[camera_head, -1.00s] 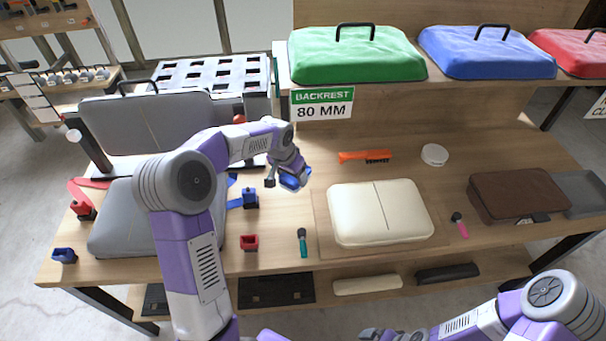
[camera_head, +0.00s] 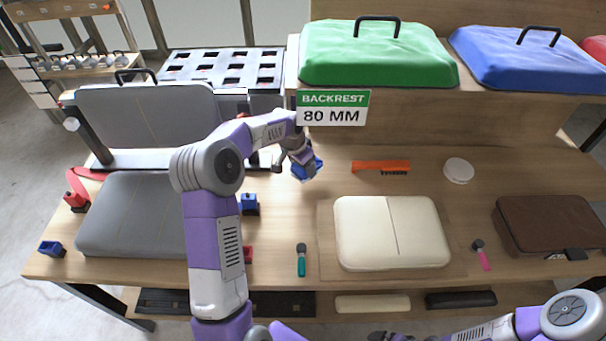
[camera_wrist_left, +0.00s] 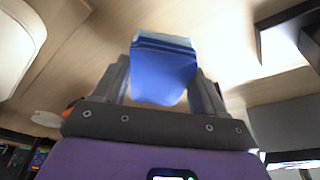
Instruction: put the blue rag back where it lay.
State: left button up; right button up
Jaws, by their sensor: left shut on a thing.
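The blue rag (camera_head: 305,170) is folded between the fingers of my left gripper (camera_head: 303,162), near the back of the wooden bench. In the left wrist view the rag (camera_wrist_left: 165,75) sits between both fingers of the left gripper (camera_wrist_left: 165,85), with bare wood behind it. Whether the rag touches the bench is hard to tell. My right gripper (camera_head: 388,336) is only partly in view at the bottom edge, in front of the bench; its jaws are unclear.
An orange brush (camera_head: 381,167) and white round tin (camera_head: 458,170) lie right of the rag. A cream cushion (camera_head: 375,232) lies in front of them. A blue clamp (camera_head: 249,205) and grey seat (camera_head: 135,215) are left. A shelf with the green backrest (camera_head: 378,55) rises behind.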

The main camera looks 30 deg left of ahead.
pick_arm(q)
jog(key=shift+f+b, duration=0.35)
jog(key=shift+f, duration=1.45)
jog(key=shift+f, duration=0.2)
jog(key=o, duration=1)
jog(key=shift+r, duration=0.55)
jog(key=p+v, duration=0.2)
jog(key=v, duration=0.9)
jog(key=shift+r+p, duration=0.2)
jog(key=shift+p, duration=0.2)
